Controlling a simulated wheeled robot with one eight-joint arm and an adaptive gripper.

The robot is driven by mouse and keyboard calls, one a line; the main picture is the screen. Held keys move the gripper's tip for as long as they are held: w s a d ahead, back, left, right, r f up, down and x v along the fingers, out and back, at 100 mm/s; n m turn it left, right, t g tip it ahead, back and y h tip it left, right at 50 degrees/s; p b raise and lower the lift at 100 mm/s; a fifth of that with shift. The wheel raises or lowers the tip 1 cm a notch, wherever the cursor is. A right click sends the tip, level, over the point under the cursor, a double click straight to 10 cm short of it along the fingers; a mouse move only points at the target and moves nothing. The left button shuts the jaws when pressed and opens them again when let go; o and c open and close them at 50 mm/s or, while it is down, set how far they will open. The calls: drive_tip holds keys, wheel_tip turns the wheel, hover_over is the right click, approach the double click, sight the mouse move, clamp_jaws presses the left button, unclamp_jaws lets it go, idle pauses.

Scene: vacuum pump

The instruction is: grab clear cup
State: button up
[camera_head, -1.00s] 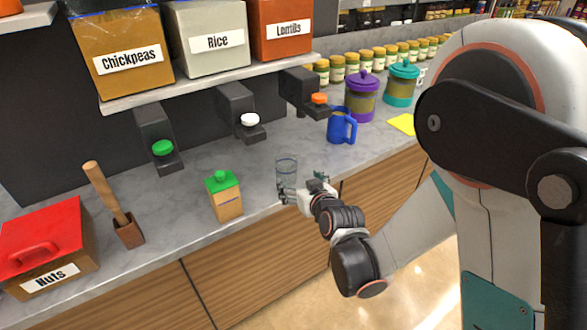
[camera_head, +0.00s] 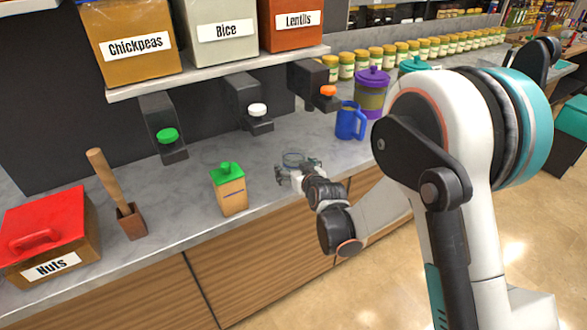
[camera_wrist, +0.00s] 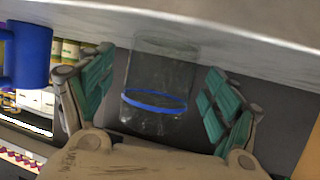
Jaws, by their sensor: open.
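The clear cup (camera_wrist: 157,85) has a blue band and stands between the two teal-padded fingers of my gripper (camera_wrist: 155,95) in the wrist view. Gaps show between the cup and the fingers on both sides, so the gripper is open around it. In the head view my gripper (camera_head: 298,172) is at the front edge of the counter. The cup's rim (camera_head: 292,158) shows there just above the fingers; its lower part is hidden behind them.
A box with a green lid (camera_head: 230,190) stands left of my gripper on the counter (camera_head: 185,200). A blue mug (camera_head: 350,121) stands behind and to the right. Dispensers with green, white and orange knobs hang above the counter. A wooden scoop in a holder (camera_head: 130,221) is farther left.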

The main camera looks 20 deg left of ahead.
drive_tip(key=shift+x, duration=0.85)
drive_tip(key=shift+s+r, duration=0.1)
drive_tip(key=c, duration=1.1)
drive_tip(key=shift+c, duration=0.2)
